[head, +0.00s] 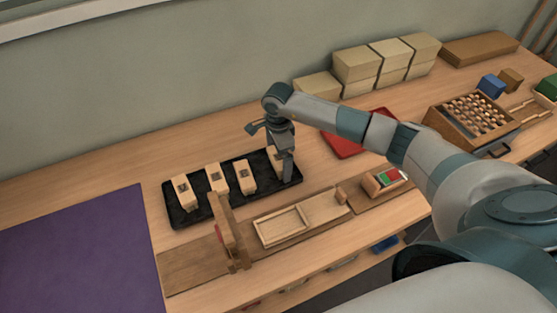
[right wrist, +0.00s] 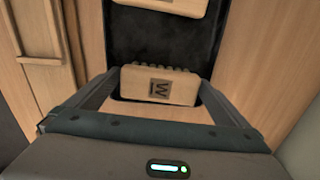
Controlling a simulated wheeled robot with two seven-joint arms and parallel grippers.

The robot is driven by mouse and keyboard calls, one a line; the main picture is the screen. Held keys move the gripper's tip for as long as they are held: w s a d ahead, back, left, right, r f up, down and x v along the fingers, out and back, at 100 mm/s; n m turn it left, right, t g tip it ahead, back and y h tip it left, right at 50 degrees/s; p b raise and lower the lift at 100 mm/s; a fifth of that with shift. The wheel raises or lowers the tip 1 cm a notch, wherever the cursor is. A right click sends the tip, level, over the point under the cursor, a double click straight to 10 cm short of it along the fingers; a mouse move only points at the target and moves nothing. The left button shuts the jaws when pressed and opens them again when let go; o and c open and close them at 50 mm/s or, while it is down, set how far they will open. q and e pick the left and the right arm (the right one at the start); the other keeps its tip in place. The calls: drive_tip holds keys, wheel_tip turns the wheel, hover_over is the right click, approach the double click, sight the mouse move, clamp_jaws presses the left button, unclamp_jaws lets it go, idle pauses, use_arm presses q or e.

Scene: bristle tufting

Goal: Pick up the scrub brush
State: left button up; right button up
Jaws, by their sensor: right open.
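Several pale wooden scrub brushes with a dark mark on top sit in a row in a black tray (head: 205,212). The rightmost scrub brush (head: 278,156) is partly hidden by my right gripper (head: 286,176), which points down at the tray's right end. In the right wrist view, this scrub brush (right wrist: 158,85) lies between the two spread fingers, with dark bristles showing along its far edge. The right gripper (right wrist: 157,92) is open; whether a finger touches the brush I cannot tell. My left gripper is not in view.
A wooden fixture with an upright post (head: 231,232) stands in front of the tray. A purple mat (head: 80,255) lies left. Stacked pale boxes (head: 357,64) line the wall, and a box of pegs (head: 470,115) stands right.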

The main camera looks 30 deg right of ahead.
sight(280, 158)
drive_tip(key=c, duration=1)
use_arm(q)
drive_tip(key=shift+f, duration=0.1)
use_arm(e)
drive_tip(key=shift+r, duration=0.1)
drive_tip(key=shift+w+r+b, duration=0.1)
drive_tip(key=shift+r+b, duration=0.35)
drive_tip(key=shift+r, duration=0.05)
drive_tip(key=r+b, duration=0.1)
drive_tip(key=r, duration=0.2)
drive_tip(key=shift+s+d+b, duration=0.1)
drive_tip(key=shift+s+b, duration=0.25)
drive_tip(key=shift+s, duration=0.05)
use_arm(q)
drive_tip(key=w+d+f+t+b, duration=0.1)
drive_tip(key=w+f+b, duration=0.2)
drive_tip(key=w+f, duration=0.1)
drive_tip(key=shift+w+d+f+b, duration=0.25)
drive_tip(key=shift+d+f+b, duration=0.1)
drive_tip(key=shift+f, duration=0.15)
use_arm(e)
drive_tip(key=s+d+r, duration=0.2)
drive_tip(key=s+r, duration=0.4)
drive_tip(key=s, duration=0.4)
drive_tip(key=shift+s+r, duration=0.4)
